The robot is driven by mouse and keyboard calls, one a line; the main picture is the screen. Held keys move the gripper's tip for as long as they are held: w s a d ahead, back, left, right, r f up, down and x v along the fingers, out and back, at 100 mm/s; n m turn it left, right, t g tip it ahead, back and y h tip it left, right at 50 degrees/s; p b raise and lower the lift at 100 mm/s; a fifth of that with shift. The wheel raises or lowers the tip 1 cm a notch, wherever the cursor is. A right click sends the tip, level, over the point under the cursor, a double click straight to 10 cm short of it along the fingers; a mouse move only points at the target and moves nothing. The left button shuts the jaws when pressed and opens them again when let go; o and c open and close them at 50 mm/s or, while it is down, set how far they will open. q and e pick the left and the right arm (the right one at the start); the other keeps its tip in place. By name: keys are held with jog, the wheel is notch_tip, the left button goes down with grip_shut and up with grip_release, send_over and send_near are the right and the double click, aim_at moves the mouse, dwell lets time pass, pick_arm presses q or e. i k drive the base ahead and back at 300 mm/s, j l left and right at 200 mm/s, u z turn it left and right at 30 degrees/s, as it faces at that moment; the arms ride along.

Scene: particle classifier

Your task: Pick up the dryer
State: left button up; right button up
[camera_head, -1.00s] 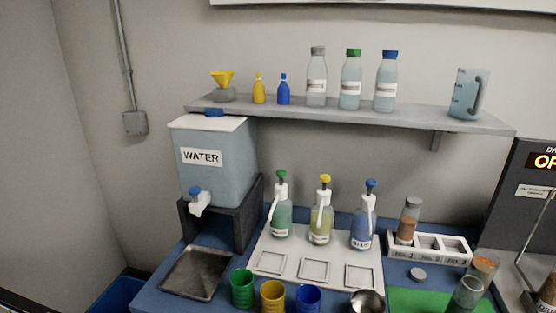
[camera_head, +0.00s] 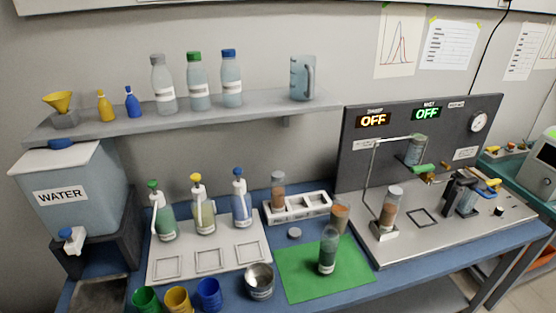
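A dark handheld device (camera_head: 453,190), which may be the dryer, stands on the grey bench tray at the right. It is small in view and I cannot tell its exact shape. Neither of my grippers is in view.
A grey panel (camera_head: 355,170) with two lit OFF displays and a gauge stands behind the tray (camera_head: 438,240). A metal stand (camera_head: 376,182) rises left of the device. A green mat (camera_head: 300,279) holds a dark-filled tube (camera_head: 328,252). A wall shelf (camera_head: 262,109) overhangs the left side.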

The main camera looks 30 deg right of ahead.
aim_at(329, 242)
jog(key=z, duration=1.2)
